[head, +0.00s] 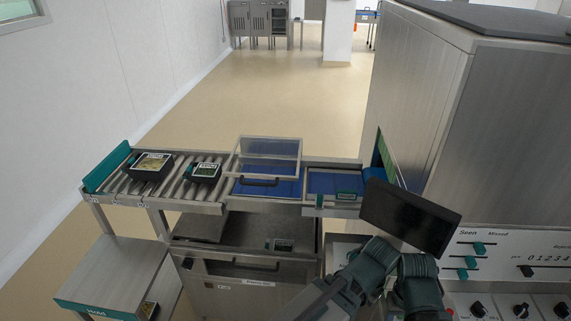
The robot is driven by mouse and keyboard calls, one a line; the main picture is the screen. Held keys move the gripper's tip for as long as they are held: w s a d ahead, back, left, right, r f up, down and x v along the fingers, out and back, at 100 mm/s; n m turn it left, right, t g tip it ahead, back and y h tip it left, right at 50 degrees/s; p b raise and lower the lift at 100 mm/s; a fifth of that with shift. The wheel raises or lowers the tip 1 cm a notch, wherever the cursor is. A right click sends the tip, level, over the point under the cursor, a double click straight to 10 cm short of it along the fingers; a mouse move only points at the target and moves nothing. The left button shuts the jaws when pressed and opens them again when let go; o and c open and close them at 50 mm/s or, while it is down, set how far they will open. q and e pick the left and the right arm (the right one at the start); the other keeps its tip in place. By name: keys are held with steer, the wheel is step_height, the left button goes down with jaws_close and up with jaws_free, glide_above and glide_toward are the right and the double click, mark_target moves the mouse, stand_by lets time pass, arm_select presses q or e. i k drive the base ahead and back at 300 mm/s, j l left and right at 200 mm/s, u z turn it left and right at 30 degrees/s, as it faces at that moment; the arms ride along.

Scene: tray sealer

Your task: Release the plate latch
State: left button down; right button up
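I cannot make out a plate latch in the head view. The sealer's large steel housing (420,95) stands at the right, with a control front (500,240) below it. Dark grey-green links of my own arm rise at the bottom, right of centre, and cover part of that front. A black panel (410,215), which looks like a screen, stands just above these links. No gripper fingertips show, so I cannot see either gripper or what it holds.
A roller conveyor (125,186) with two filled trays (152,166) (206,171) runs at the left. A clear hinged guard (268,152) stands over a blue belt (268,188). Teal sliders (478,248) and black knobs (520,310) are on the control front.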

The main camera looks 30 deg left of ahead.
mark_target(319, 197)
steer(key=i+j, duration=0.1)
steer(key=j, duration=0.3)
steer(key=i+j, duration=0.1)
steer(key=j, duration=0.3)
steer(key=i+j, duration=0.1)
steer(key=j, duration=0.25)
steer(key=i+j, duration=0.1)
steer(key=j, duration=0.3)
